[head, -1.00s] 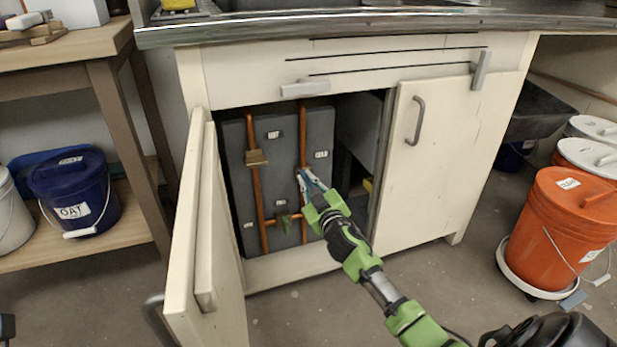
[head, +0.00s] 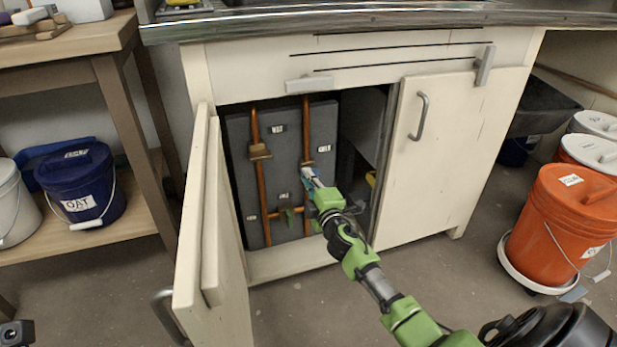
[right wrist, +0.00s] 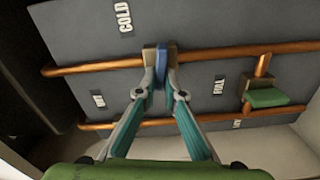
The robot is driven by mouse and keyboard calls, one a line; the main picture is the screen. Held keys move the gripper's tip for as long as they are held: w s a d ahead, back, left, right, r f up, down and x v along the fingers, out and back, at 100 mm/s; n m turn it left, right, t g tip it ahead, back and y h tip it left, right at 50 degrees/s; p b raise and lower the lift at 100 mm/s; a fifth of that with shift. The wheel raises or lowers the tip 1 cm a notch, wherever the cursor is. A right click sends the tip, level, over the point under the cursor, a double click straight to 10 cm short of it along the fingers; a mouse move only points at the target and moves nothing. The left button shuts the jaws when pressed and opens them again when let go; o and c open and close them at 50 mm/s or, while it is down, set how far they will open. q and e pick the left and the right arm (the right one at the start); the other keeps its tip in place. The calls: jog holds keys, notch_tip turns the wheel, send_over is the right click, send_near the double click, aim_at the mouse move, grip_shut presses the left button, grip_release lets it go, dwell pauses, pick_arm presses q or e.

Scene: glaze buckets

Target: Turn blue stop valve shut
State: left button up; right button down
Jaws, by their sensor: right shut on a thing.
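The blue stop valve handle (right wrist: 161,60) sits on the upper copper pipe in the right wrist view, beside a brown block. It appears to lie across that pipe. My right gripper (right wrist: 160,84) is shut on the handle, one fingertip on each side. In the head view my right gripper (head: 310,177) reaches into the open cabinet at the right-hand pipe (head: 306,130). There the fingers mostly hide the handle. My left gripper does not show.
The open cabinet door (head: 207,240) stands left of my arm, and the closed door (head: 445,150) is on the right. An orange bucket (head: 550,225) stands at right.

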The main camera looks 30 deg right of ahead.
jog(key=shift+a+f+n, duration=0.1)
jog(key=shift+f+n, duration=0.15)
jog(key=shift+n, duration=0.75)
jog(key=c, duration=2.1)
grip_release()
jog(key=shift+c, duration=0.2)
jog(key=shift+s, duration=0.15)
jog(key=v, duration=1.1)
jog(key=shift+s, duration=0.35)
